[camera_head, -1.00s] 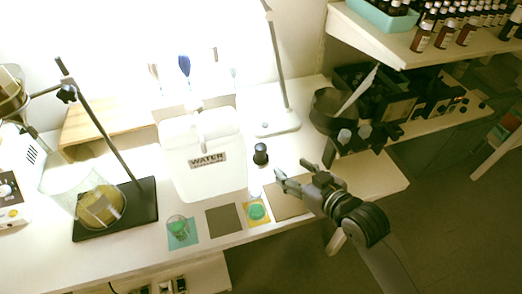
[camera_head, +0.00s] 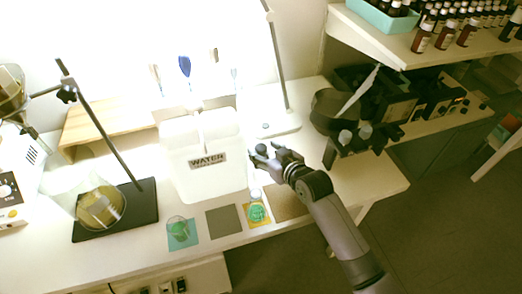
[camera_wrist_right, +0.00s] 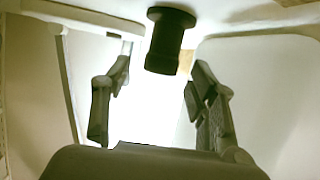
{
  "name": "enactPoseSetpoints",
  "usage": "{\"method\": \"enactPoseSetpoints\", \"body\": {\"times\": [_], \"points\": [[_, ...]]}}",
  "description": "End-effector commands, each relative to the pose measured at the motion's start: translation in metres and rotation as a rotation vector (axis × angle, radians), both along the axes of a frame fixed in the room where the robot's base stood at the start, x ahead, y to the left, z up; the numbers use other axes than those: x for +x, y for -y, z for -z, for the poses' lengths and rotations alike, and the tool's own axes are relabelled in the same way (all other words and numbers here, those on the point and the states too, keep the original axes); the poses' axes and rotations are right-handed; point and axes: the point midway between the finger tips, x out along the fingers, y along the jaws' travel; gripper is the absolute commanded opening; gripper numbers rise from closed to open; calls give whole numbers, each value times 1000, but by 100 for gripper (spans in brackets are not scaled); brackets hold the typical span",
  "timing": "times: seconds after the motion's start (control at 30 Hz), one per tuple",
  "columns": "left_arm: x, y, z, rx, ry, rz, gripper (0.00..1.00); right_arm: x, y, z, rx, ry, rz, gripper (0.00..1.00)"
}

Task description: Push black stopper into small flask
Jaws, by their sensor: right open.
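The black stopper (camera_wrist_right: 168,42) stands on the white bench, just ahead of and between the open fingers of my right gripper (camera_wrist_right: 155,82) in the right wrist view. No contact with it shows. In the head view my right gripper (camera_head: 266,158) is beside the stopper (camera_head: 261,149), which it partly covers. The small flask (camera_head: 257,211) holds green liquid and stands on a yellow mat (camera_head: 266,221) nearer the bench's front edge. My left gripper is not in view.
A white water container (camera_head: 205,175) stands just left of my right gripper. A beaker with green contents (camera_head: 179,232) stands on a teal mat. A lamp stand base (camera_head: 278,126) is behind. Empty grey (camera_head: 223,219) and tan (camera_head: 290,203) mats flank the flask.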

Motion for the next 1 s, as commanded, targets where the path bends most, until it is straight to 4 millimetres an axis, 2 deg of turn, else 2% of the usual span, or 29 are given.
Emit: {"method": "enactPoseSetpoints", "body": {"times": [0.2, 0.47, 1.0], "points": [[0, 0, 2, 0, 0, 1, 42, 18, -12, 9, 0, 0, 0, 53], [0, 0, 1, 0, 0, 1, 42, 20, -12, 10, 0, 0, 0, 53], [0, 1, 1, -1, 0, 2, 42, 20, -12, 10, 0, 0, 1, 19]]}}
